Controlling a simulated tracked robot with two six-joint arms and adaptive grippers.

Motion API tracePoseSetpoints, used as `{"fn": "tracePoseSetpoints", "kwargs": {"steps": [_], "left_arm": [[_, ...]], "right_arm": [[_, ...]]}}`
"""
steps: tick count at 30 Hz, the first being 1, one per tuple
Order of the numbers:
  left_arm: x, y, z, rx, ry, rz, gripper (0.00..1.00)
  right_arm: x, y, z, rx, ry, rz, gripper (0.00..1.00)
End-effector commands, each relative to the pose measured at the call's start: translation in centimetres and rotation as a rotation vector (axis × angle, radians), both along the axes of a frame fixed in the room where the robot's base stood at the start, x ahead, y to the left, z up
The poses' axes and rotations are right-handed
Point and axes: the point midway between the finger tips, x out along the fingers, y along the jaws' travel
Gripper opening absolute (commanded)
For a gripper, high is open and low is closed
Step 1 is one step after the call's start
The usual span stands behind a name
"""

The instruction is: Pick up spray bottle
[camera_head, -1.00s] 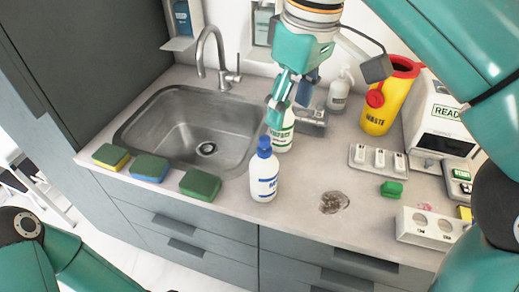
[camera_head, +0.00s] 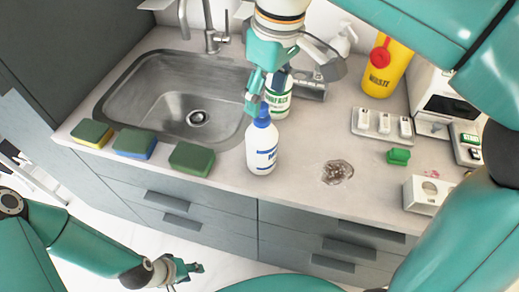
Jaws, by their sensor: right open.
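A white bottle with a blue cap and blue label (camera_head: 262,148) stands upright on the counter, in front of the sink's right end. Behind it stands a white bottle with a green "SURFACE" label (camera_head: 279,103); its top is partly hidden by my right gripper. I cannot tell for sure which is the spray bottle. My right gripper (camera_head: 262,92) is open, its fingers pointing down just above and behind the blue cap, and it holds nothing visible. My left gripper (camera_head: 190,268) is low at the bottom left, in front of the drawers and away from the bottles; its opening is unclear.
Several sponges (camera_head: 191,159) line the counter's front left edge by the sink (camera_head: 150,100). A brown stain (camera_head: 337,172) lies right of the bottles. A white tray (camera_head: 382,128), green block (camera_head: 398,156) and yellow waste container (camera_head: 386,70) stand to the right.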

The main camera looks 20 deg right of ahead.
Motion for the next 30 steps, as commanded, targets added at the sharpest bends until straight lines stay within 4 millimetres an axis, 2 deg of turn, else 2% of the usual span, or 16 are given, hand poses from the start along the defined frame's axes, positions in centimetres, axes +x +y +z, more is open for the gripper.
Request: {"fn": "tracePoseSetpoints", "kwargs": {"steps": [8, 17, 26, 30], "left_arm": [[0.0, 0.0, -0.2, 0.000, 0.000, 0.000, 0.40], [0.0, 0.0, -0.4, 0.000, 0.000, 0.000, 0.40], [0.0, 0.0, -0.4, 0.000, 0.000, 0.000, 0.40], [0.0, 0.0, -0.4, 0.000, 0.000, 0.000, 0.40]], "right_arm": [[0.3, 0.1, -1.8, -0.001, 0.002, -0.002, 0.64], [1.1, 0.4, -5.7, -0.001, 0.003, -0.003, 0.64], [1.1, 0.4, -6.1, -0.001, 0.000, -0.003, 0.64], [1.1, 0.4, -6.1, 0.000, -0.001, -0.003, 0.41]]}}
